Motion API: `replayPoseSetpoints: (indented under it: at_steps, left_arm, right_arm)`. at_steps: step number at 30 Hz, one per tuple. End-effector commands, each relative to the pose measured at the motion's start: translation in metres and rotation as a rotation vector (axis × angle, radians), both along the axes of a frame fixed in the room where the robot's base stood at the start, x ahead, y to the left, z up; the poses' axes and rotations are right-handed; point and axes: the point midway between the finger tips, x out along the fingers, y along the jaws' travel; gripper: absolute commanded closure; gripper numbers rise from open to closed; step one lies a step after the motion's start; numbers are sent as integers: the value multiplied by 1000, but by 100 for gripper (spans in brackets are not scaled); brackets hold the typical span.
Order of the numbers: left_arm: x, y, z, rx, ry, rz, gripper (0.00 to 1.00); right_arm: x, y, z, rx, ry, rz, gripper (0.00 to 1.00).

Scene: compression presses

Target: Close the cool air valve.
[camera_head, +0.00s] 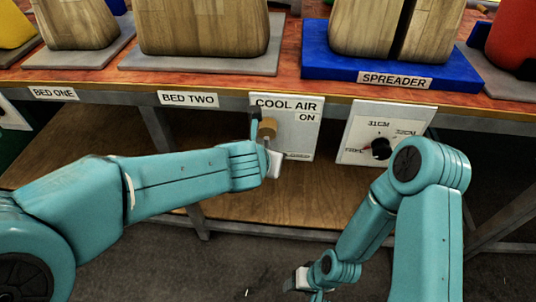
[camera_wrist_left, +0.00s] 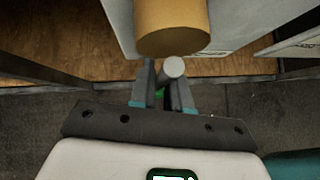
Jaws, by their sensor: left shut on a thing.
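The cool air valve is on a white panel labelled COOL AIR (camera_head: 301,140), with ON printed at its upper right. It has a tan cylindrical hub (camera_head: 267,127), which fills the top of the left wrist view (camera_wrist_left: 172,28). My left gripper (camera_head: 266,143) is at the panel just below the hub. In the left wrist view its fingers (camera_wrist_left: 164,88) are shut on a round grey rod, the valve handle (camera_wrist_left: 173,68), seen nearly end-on. My right gripper (camera_head: 298,281) hangs low near the floor, away from the panel; its fingers are too small to read.
A second white panel with a black knob (camera_head: 380,149) is to the right. Above the panels is the bench edge with a blue SPREADER base (camera_head: 390,76) and wooden blocks (camera_head: 203,25). A wooden lower shelf (camera_head: 90,160) lies behind my left arm.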

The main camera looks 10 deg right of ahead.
Motion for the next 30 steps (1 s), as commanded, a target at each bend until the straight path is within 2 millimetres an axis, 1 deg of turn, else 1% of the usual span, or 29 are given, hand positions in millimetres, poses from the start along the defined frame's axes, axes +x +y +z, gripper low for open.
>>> replayPoseSetpoints:
  at_steps: [10,11,12,13,20,23,26,30]
  left_arm:
    - [1,1,0,3,-2,4,100]
    - [1,1,0,3,-2,4,80]
    - [1,1,0,3,-2,4,67]
    - [1,1,0,3,-1,3,64]
    - [0,1,0,2,-1,2,64]
    - [-2,2,4,1,-2,1,64]
    - [-9,5,15,1,-3,1,64]
    - [-30,15,42,-1,-3,1,64]
  right_arm:
    - [0,0,0,0,1,0,42]
    - [0,0,0,0,1,0,42]
    - [0,0,0,0,1,0,42]
    - [0,0,0,0,1,0,42]
    - [0,0,0,0,0,0,42]
    - [0,0,2,0,1,0,42]
    - [-1,1,8,1,3,4,42]
    - [-4,4,23,3,7,14,42]
